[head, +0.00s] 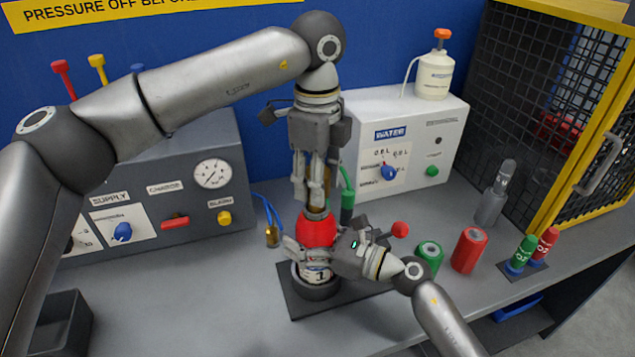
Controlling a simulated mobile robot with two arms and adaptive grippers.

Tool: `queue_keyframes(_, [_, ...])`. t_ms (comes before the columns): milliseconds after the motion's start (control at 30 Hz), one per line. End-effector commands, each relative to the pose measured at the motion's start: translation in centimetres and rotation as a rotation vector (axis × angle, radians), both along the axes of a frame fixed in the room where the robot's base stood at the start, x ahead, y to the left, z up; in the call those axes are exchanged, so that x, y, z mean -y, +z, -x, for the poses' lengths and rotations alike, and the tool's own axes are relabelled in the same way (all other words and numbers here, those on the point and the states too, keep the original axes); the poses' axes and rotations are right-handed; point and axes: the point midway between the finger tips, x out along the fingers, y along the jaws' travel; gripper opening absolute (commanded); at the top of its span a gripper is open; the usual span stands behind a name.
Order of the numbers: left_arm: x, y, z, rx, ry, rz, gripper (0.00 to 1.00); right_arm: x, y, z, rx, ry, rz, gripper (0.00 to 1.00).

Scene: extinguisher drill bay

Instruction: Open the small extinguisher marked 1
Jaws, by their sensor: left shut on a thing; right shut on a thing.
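The small extinguisher (316,231) is red with a white label marked 1 and stands upright in a round dark holder on a square base plate (295,304). My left gripper (315,200) points straight down from above and is shut on the brass-coloured head (317,214) at the extinguisher's top. My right gripper (308,254) comes in from the right, lies level, and is shut on the extinguisher's body just above the label. The fingers hide part of the head and body, so I cannot tell whether the head is turned or loose.
The grey supply panel (180,250) stands at left and the white water unit (455,115) behind. A green cylinder (430,254), a red cylinder (469,250) and a grey bottle (491,205) stand at right, near a mesh cage (520,90). The front left bench is mostly clear.

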Motion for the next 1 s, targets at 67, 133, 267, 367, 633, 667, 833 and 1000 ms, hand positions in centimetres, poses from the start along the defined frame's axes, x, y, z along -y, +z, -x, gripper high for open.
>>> queue_keyframes(67, [0.1,1.2,0.0,0.004,-0.001,0.002,0.1,0.0,0.1,0.0,0.001,-0.001,-0.003,0.0])
queue_keyframes(133, [0.1,2.1,0.0,0.004,-0.001,0.002,0.1,0.0,0.1,0.0,0.001,-0.001,-0.003,0.0])
queue_keyframes(267, [0.1,3.2,0.0,0.002,-0.001,0.002,0.1,0.0,0.1,0.0,0.001,-0.001,-0.002,0.0])
queue_keyframes(367, [0.0,3.3,0.0,0.001,-0.001,0.002,0.1,0.0,0.1,0.0,0.0,-0.001,-0.002,0.0])
queue_keyframes(633, [0.0,3.2,0.0,0.001,-0.001,0.002,0.1,0.0,0.1,0.0,0.001,0.0,-0.002,0.88])
queue_keyframes(667, [0.0,3.2,0.0,0.001,-0.001,0.002,0.1,0.0,0.1,0.0,0.0,0.0,-0.001,0.91])
queue_keyframes(833, [0.0,3.2,0.0,0.001,0.0,0.002,0.1,0.0,0.0,0.0,0.0,0.0,-0.001,0.94])
queue_keyframes(1000, [0.0,3.2,0.0,0.001,0.0,0.002,0.1,0.0,0.0,0.0,0.0,0.0,0.0,0.94])
